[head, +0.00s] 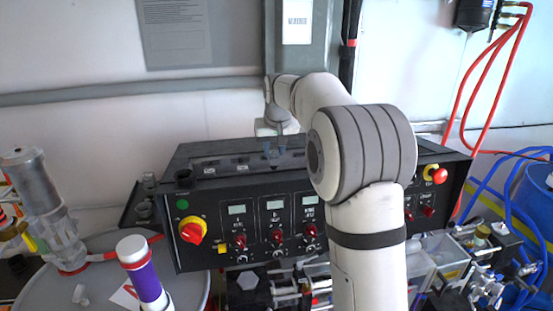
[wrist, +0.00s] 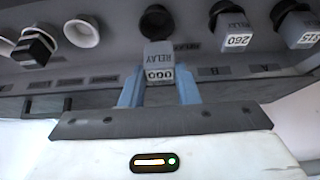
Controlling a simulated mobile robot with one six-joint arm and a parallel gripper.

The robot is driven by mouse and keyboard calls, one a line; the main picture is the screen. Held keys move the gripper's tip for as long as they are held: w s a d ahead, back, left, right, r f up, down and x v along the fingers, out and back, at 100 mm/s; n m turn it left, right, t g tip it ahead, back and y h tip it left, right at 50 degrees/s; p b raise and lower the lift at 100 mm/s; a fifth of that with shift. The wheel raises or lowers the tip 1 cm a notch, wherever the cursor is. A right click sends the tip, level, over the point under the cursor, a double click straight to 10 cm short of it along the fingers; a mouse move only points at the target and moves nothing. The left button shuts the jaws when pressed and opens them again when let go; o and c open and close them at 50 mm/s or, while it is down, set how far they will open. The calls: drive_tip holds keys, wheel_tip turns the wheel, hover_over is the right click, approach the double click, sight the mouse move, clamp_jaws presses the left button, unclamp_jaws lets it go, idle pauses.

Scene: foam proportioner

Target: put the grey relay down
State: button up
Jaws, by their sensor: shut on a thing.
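In the head view my gripper (head: 273,153) is over the top of the black control console (head: 225,160), and the relay is too small to make out there.
In the wrist view two more labelled relays (wrist: 231,28) (wrist: 297,28) stand to the right. A white round socket (wrist: 82,32) and a black plug (wrist: 35,46) are to the left. In the head view a purple-banded cylinder (head: 143,275) stands at the front left.

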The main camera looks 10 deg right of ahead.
sight(275, 157)
wheel_tip(275, 157, down, 3)
drive_tip(key=shift+s+d+f+p, duration=0.1)
drive_tip(key=shift+s+f+p, duration=0.1)
drive_tip(key=shift+p, duration=0.1)
drive_tip(key=o, duration=1.1)
drive_tip(key=shift+c, duration=0.2)
